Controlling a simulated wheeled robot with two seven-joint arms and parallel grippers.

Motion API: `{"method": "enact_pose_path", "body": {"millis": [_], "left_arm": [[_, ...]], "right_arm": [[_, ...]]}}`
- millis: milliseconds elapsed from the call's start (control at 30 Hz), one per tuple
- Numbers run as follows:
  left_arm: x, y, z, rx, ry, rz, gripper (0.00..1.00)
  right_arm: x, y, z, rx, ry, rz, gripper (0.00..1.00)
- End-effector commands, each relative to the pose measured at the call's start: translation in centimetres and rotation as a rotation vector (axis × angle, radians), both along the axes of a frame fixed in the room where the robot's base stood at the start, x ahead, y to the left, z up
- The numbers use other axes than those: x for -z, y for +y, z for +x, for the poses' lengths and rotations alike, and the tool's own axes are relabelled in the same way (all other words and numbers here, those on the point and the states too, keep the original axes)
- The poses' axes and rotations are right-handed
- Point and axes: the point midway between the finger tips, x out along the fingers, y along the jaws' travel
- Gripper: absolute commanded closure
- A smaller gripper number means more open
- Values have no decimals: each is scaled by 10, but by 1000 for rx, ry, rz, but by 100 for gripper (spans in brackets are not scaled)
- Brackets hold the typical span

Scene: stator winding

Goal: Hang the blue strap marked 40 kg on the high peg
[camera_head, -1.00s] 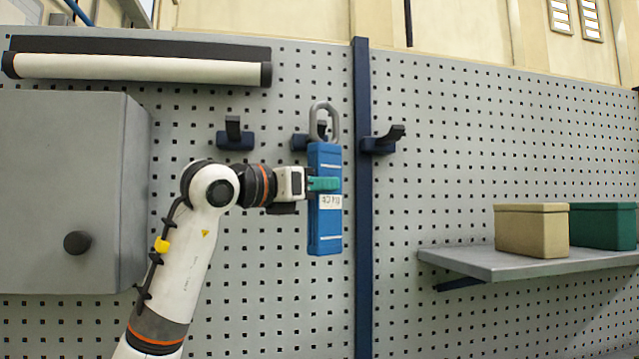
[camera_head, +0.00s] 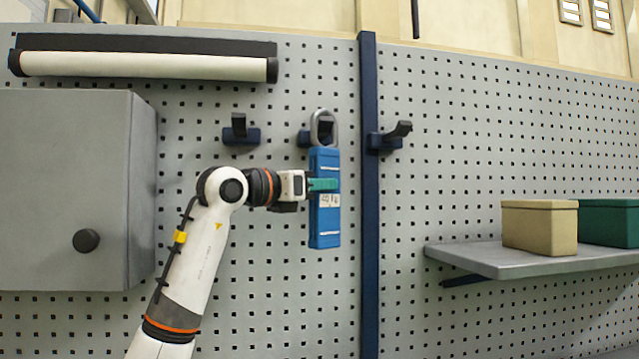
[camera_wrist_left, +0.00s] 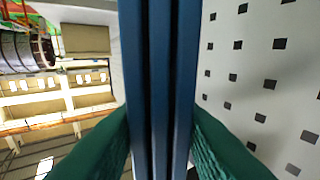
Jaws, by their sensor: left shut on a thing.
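The blue strap (camera_head: 325,220) hangs upright in front of the pegboard with its grey metal ring at the top. Its white label looks like 40 kg. My left gripper (camera_head: 322,184) is shut on the strap's upper part with green fingers. In the left wrist view the strap (camera_wrist_left: 158,70) runs between the green fingers. The middle peg (camera_head: 325,126) shows behind and through the ring. I cannot tell whether the ring is around that peg or only in front of it. My right gripper is not in view.
A grey cabinet (camera_head: 60,190) is at left. A shelf (camera_head: 480,262) at right holds a beige box (camera_head: 540,228) and a green box (camera_head: 606,223).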

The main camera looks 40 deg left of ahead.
Motion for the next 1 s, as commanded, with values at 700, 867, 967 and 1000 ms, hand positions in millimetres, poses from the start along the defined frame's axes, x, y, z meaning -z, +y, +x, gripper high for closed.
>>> {"method": "enact_pose_path", "body": {"millis": [700,867,967,1000], "left_arm": [[3,33,25,-1,-2,-1,100],[10,37,29,0,-3,0,100],[14,39,31,0,-2,0,100],[15,40,31,-1,-3,-1,100]], "right_arm": [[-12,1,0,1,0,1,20],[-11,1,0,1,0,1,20],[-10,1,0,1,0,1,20],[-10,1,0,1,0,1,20]]}}
